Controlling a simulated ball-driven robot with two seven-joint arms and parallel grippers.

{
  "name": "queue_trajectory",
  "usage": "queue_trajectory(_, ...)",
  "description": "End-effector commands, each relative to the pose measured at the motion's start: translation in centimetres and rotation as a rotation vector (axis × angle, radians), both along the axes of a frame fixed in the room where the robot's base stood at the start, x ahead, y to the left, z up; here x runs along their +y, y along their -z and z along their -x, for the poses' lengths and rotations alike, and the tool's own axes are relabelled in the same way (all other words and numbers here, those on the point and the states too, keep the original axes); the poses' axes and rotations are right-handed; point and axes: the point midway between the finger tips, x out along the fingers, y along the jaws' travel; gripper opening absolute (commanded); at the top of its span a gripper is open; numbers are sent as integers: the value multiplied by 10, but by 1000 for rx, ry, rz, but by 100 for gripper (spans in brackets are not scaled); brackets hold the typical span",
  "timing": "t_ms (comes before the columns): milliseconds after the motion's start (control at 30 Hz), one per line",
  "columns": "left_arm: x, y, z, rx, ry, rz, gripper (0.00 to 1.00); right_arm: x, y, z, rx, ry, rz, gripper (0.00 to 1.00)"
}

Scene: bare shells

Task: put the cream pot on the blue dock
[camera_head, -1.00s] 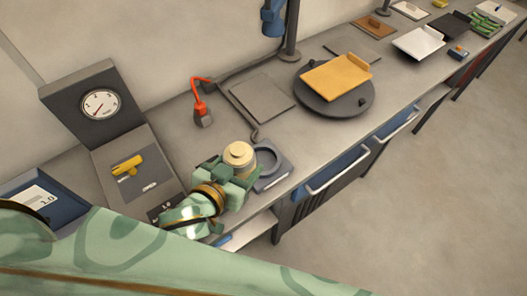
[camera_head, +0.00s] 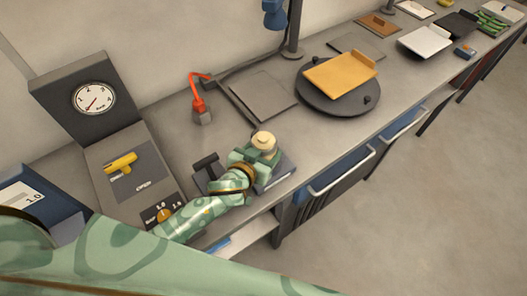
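The cream pot (camera_head: 264,139) is upright in my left gripper (camera_head: 261,153), whose green fingers close around its sides. Its rounded lid shows above the fingers; its lower part is hidden. Pot and gripper are over a slate blue-grey dock (camera_head: 283,172) near the front edge of the counter. The hand covers most of the dock, and I cannot tell whether the pot touches it. My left arm reaches in from the lower left. My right gripper is out of view.
A dark block with a T-shaped handle (camera_head: 206,164) stands left of the hand. A gauge stand (camera_head: 93,98) with a yellow handle (camera_head: 121,163) is farther left.

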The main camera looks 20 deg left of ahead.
Motion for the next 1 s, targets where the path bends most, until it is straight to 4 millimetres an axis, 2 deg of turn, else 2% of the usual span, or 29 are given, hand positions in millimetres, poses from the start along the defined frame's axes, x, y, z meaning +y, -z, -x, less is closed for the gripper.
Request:
queue_trajectory(233, 0, 1, 0, -2, 0, 0, 30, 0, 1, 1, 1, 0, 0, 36)
queue_trajectory(267, 0, 2, 0, 0, 0, 0, 65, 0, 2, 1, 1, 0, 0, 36)
queue_trajectory(333, 0, 1, 0, 0, 0, -1, 84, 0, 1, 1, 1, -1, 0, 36)
queue_trajectory(667, 0, -3, 0, -1, 0, -1, 84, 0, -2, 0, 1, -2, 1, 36)
queue_trajectory(767, 2, -6, 12, 2, 0, 0, 84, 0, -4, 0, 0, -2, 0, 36)
queue_trajectory(1000, 12, -28, 62, 3, 0, 0, 84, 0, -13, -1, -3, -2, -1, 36)
